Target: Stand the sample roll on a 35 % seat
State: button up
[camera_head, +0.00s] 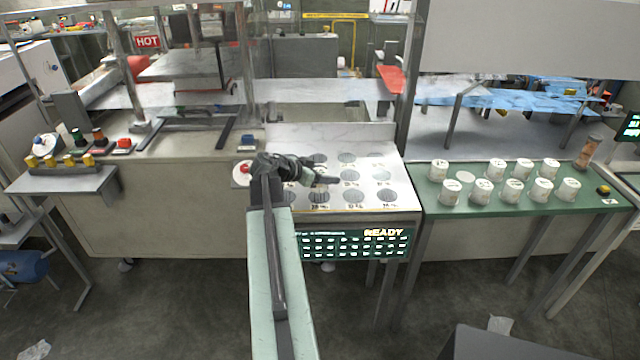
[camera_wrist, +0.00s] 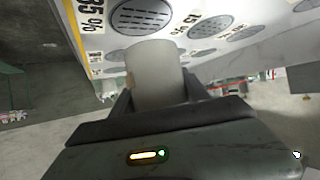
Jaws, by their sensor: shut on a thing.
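The sample roll (camera_wrist: 153,75) is a plain whitish cylinder held between the two fingers of my gripper (camera_wrist: 157,98) in the wrist view. Beyond the roll's end is a round dark slotted seat (camera_wrist: 142,16), with a "35 %" label beside it. The roll overlaps the seat's lower edge in that picture; I cannot tell whether it touches the panel. In the head view my gripper (camera_head: 318,178) is over the left part of the white seat panel (camera_head: 405,200), and hides some seats. The roll cannot be made out there.
Several white rolls (camera_head: 481,191) stand on a green table (camera_head: 428,199) at the right, with a pale empty disc (camera_head: 466,177) among them. A red button (camera_head: 241,172) is left of the panel. A display (camera_head: 383,232) below the panel reads READY.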

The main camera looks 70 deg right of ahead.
aim_at(328, 193)
notch_tip(328, 193, down, 3)
jog(key=shift+s+f+b, duration=0.15)
jog(key=shift+b, duration=0.75)
jog(key=shift+s+f+b, duration=0.2)
jog(key=shift+f+b, duration=0.1)
jog(key=shift+b, duration=0.05)
jog(key=shift+w+r, duration=0.25)
jog(key=shift+w, duration=0.1)
jog(key=shift+f, duration=0.2)
jog(key=o, duration=1.5)
jog(key=shift+r, duration=0.1)
